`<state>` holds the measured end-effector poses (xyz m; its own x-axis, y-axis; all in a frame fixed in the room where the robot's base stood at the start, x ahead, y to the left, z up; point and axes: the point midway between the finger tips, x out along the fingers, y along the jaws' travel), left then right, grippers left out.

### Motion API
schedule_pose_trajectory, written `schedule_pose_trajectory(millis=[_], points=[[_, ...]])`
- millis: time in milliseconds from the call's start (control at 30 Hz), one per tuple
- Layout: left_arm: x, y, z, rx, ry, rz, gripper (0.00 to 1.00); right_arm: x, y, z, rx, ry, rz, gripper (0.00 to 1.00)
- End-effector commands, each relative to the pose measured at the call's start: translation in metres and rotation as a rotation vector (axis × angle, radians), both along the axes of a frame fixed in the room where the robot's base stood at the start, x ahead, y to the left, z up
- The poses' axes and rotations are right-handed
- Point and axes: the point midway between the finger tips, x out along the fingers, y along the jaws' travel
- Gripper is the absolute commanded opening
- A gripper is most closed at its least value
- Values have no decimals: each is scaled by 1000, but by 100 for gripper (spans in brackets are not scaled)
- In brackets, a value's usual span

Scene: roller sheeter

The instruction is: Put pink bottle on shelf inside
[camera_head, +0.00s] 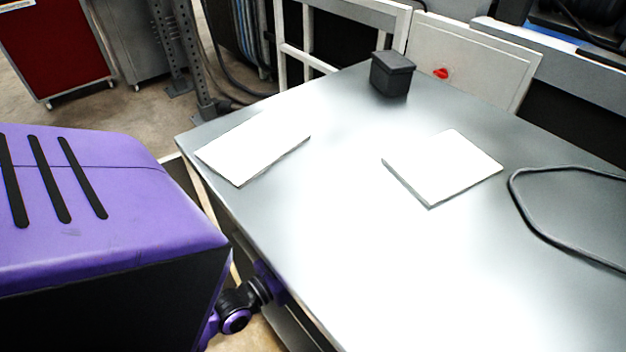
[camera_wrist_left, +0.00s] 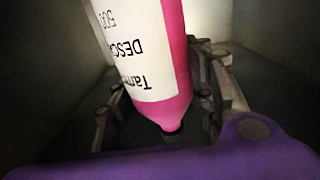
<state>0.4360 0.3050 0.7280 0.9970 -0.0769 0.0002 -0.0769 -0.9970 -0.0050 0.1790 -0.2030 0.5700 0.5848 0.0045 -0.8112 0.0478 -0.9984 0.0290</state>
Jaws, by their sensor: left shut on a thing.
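The pink bottle (camera_wrist_left: 176,60) with a white printed label fills the middle of the left wrist view. My left gripper (camera_wrist_left: 165,105) is shut on it, with its fingers on either side of the bottle. The bottle's narrow end points down in the picture, and its other end is cut off by the top edge. Grey walls or panels surround the gripper and bottle in a dim space. The shelf cannot be clearly made out. In the head view the bottle and the gripper's fingers are hidden. My right gripper is in neither view.
A shiny metal table (camera_head: 300,235) fills the head view's right side. On it are two white flat pieces, one at left (camera_head: 255,143) and one at right (camera_head: 442,168), a black box (camera_head: 392,74) at the back and a dark cable (camera_head: 530,218). Its middle is clear.

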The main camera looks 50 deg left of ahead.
Motion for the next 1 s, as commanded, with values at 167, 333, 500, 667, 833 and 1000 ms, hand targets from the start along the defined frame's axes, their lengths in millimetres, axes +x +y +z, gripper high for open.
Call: schedule_pose_trajectory(millis=[167,333,500,667,833,1000], points=[[44,15,-17,2,-9,-3,0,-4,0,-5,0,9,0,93],[68,24,-50,1,-4,-3,0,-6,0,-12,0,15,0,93],[81,30,-68,1,-5,-2,0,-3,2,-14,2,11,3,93],[89,33,-77,1,-5,-1,0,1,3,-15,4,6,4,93],[89,34,-101,1,-3,-1,0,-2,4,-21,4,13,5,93],[89,34,-108,0,-6,-1,0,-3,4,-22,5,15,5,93]])
